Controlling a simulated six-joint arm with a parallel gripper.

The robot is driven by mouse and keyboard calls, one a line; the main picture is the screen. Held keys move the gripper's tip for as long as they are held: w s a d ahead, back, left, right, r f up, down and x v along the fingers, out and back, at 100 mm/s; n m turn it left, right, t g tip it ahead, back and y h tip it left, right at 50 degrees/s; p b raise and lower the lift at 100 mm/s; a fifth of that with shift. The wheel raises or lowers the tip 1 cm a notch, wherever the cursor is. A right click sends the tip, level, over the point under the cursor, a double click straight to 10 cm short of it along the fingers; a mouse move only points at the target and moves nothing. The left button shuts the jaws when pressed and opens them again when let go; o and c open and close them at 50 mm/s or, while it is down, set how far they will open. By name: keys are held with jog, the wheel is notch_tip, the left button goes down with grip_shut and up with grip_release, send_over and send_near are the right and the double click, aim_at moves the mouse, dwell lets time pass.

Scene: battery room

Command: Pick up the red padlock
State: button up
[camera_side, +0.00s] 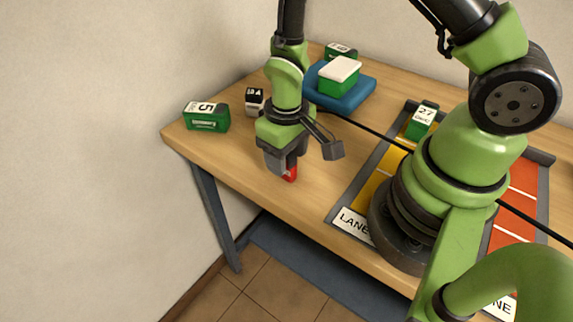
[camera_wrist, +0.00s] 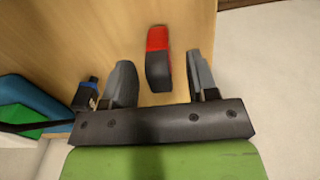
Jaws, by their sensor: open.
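The red padlock (camera_wrist: 157,40) lies on the wooden table in the wrist view, with a red part and a black part. In the side view only a bit of the red padlock (camera_side: 291,172) shows beside my gripper's fingers, which hide the rest. My gripper (camera_side: 279,165) points down at the padlock, low over the table near its front edge. In the wrist view my gripper (camera_wrist: 160,62) is open, with one finger on each side of the padlock and a gap on both sides. I cannot tell whether the fingers touch the table.
Behind my gripper are a green battery (camera_side: 206,117), a small black-and-white block (camera_side: 255,101) and a blue pad (camera_side: 361,94) bearing a green, white-topped block (camera_side: 340,76). To the right is a yellow lane tray (camera_side: 372,190) holding a green block (camera_side: 422,120). Table left of the gripper is clear.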

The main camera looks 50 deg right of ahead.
jog(key=shift+f, duration=0.85)
grip_shut()
jog(key=shift+r, duration=0.15)
